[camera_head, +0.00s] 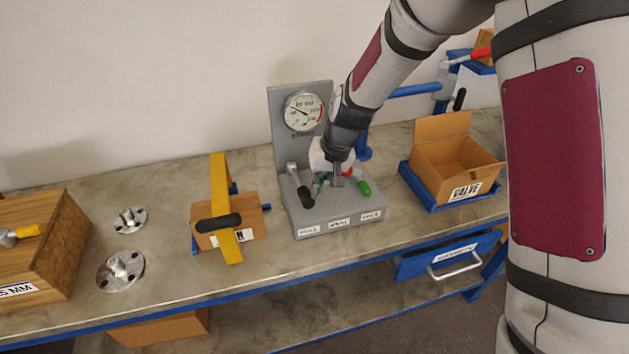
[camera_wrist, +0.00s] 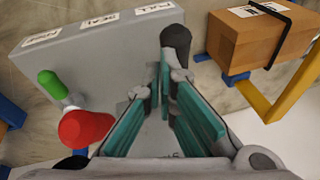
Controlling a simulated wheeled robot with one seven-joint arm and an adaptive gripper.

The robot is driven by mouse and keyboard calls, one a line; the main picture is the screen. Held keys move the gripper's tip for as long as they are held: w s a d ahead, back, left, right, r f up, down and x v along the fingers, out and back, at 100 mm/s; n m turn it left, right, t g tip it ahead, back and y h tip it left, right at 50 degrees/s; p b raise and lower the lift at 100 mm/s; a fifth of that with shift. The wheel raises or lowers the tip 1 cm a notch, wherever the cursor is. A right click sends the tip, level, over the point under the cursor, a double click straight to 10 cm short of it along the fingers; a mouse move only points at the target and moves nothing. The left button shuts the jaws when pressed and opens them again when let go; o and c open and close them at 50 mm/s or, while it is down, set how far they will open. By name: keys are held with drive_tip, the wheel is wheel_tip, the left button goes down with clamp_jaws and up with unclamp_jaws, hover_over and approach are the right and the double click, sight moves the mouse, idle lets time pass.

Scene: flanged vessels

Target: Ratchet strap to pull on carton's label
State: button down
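A brown carton (camera_head: 256,221) sits on blue supports on the bench, with a white label (camera_head: 240,236) partly hidden by a yellow bar (camera_head: 219,180) and a black grip. It also shows in the wrist view (camera_wrist: 245,42), with a black band across it. My gripper (camera_head: 338,182) is low over the grey gauge stand (camera_head: 340,213), right of the black-handled lever (camera_head: 303,192). In the wrist view its teal fingers (camera_wrist: 170,85) are apart, pointing at the black handle (camera_wrist: 176,40); I cannot tell whether they touch the lever. The red knob (camera_wrist: 86,127) and green knob (camera_wrist: 49,83) are left of the fingers.
A dial gauge (camera_head: 303,111) stands on the upright plate behind my gripper. An open carton labelled VALVE (camera_head: 452,165) sits in a blue tray at right. Two metal flanges (camera_head: 120,270) and a wooden box (camera_head: 55,250) are at left. A blue drawer (camera_head: 450,256) is under the bench.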

drive_tip(key=s+d+r, duration=0.3)
drive_tip(key=s+r, duration=0.2)
drive_tip(key=r, duration=0.3)
drive_tip(key=shift+s+d+r+b, duration=0.2)
drive_tip(key=shift+s+d+b, duration=0.15)
drive_tip(key=shift+d+b, duration=0.05)
idle(0.6)
drive_tip(key=s+d+r+t+h, duration=0.1)
drive_tip(key=s+d+r, duration=0.3)
drive_tip(key=r, duration=0.2)
drive_tip(key=s+d+r+t, duration=0.1)
drive_tip(key=s+d+r, duration=0.3)
drive_tip(key=s+r, duration=0.15)
drive_tip(key=s+d+r+h, duration=0.1)
drive_tip(key=s+d+r, duration=0.1)
drive_tip(key=s, duration=0.3)
drive_tip(key=s+d+r+m+t, duration=0.1)
drive_tip(key=s+d+r, duration=0.2)
drive_tip(key=s, duration=0.3)
drive_tip(key=shift+s+d+t+h, duration=0.3)
drive_tip(key=shift+d+h, duration=0.1)
drive_tip(key=shift+d, duration=0.15)
